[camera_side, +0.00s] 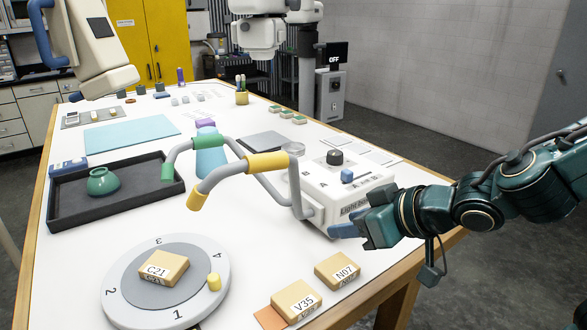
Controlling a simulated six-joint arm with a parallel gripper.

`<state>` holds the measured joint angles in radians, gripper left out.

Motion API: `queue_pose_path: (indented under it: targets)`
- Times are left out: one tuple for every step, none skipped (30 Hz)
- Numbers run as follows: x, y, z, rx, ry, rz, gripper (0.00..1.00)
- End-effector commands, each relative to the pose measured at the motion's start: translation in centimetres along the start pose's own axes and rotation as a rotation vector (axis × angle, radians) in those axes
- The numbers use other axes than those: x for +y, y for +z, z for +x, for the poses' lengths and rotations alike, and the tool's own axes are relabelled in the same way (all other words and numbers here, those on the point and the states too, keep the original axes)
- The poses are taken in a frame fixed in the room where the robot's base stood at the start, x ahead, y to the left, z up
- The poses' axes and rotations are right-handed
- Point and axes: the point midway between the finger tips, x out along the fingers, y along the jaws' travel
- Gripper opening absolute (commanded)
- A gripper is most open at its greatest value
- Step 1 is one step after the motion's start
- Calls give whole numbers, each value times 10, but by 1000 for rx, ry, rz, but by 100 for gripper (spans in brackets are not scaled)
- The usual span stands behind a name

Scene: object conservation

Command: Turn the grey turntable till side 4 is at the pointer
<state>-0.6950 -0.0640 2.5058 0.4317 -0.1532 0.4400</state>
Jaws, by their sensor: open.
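The grey turntable (120,262) lies flat at the front left, with numbers around its pale rim. Side 3 is at the back, side 4 at the right, side 1 at the front and side 2 at the left. A yellow peg (214,282) stands on its right part. A tan block marked C21 (163,268) sits at its middle. I cannot make out a pointer. My gripper (352,228) is open, with bluish fingers, right of the turntable and well apart from it, in front of the white control box. I cannot tell whether it touches the box.
Blocks N07 (337,270) and V35 (296,301) lie right of the turntable; an orange patch (269,318) shows beside V35. A black tray (70,211) holds a green pot (103,182).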

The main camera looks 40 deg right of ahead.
Motion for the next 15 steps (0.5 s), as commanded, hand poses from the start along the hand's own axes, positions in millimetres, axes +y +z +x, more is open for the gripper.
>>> queue_pose_path:
  targets:
    - [8, -1, -3, -9, 12, 11, 41]
    - [11, -1, -5, -17, 17, 15, 41]
    - [16, -1, -8, -28, 24, 22, 41]
    - [19, -1, -10, -36, 29, 27, 41]
    - [23, -1, -12, -43, 34, 30, 41]
    - [27, 0, -14, -54, 41, 36, 41]
    - [30, 0, -16, -61, 44, 40, 41]
    - [33, 1, -18, -69, 47, 44, 41]
    - [36, 1, -20, -77, 53, 48, 41]
    - [39, 1, -22, -84, 56, 50, 41]
    - [41, 2, -24, -89, 58, 52, 41]
    - [44, 2, -25, -97, 62, 56, 41]
    - [45, 3, -27, -101, 63, 58, 41]
    - [46, 3, -28, -105, 64, 60, 41]
    - [48, 3, -29, -110, 66, 61, 41]
